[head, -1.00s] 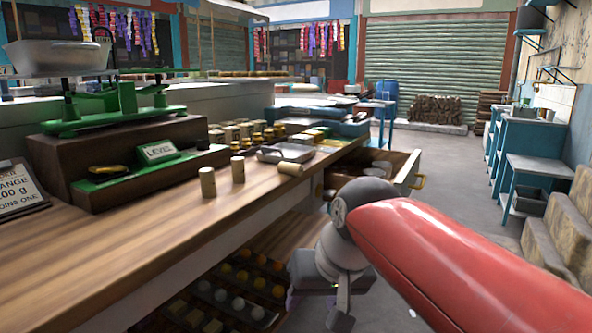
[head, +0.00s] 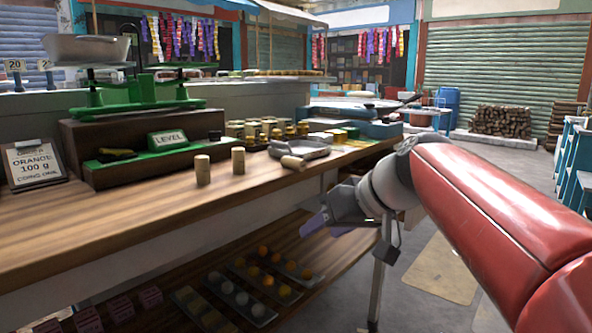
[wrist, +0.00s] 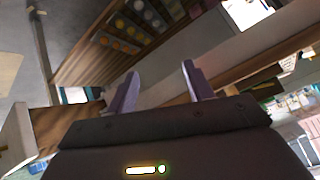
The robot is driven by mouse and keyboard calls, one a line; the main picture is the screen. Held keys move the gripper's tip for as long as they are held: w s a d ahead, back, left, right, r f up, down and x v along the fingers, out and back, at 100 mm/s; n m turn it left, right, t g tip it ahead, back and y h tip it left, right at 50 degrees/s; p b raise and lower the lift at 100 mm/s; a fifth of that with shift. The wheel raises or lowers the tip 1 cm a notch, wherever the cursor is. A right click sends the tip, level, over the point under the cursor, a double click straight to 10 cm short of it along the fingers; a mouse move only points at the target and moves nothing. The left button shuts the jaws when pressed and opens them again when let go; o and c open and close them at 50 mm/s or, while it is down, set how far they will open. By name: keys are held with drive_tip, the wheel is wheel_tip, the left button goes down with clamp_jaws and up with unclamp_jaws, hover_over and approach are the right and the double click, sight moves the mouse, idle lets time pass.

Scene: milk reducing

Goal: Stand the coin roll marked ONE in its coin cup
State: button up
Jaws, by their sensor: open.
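Two tan coin rolls stand upright on the wooden counter, one nearer (head: 202,170) and one just right of it (head: 238,160). A third tan roll (head: 293,162) lies on its side by a grey metal tray. I cannot read a mark on any roll, so I cannot tell which is ONE. I cannot make out a coin cup for certain. My gripper (head: 332,222) is open and empty, off the counter's front edge and below its top, away from the rolls. Its two purple fingers are apart in the wrist view (wrist: 159,84).
Small brass-topped pieces (head: 262,130) stand behind the metal tray (head: 310,148). Trays of round goods (head: 240,298) fill the shelf below.

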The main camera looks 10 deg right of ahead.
sight(303, 162)
drive_tip(key=w+d+r+n+t+y+b, duration=0.1)
drive_tip(key=w+d+r+n+t, duration=0.15)
drive_tip(key=w+r, duration=0.35)
drive_tip(key=w+d+r+n+t+y+b, duration=0.1)
drive_tip(key=w+d+r+n+y+b, duration=0.2)
drive_tip(key=w, duration=0.4)
drive_tip(key=shift+h, duration=0.5)
drive_tip(key=x, duration=0.4)
drive_tip(key=p+x, duration=0.1)
drive_tip(key=x, duration=0.3)
drive_tip(key=shift+s+a, duration=0.1)
drive_tip(key=shift+a, duration=0.25)
clamp_jaws()
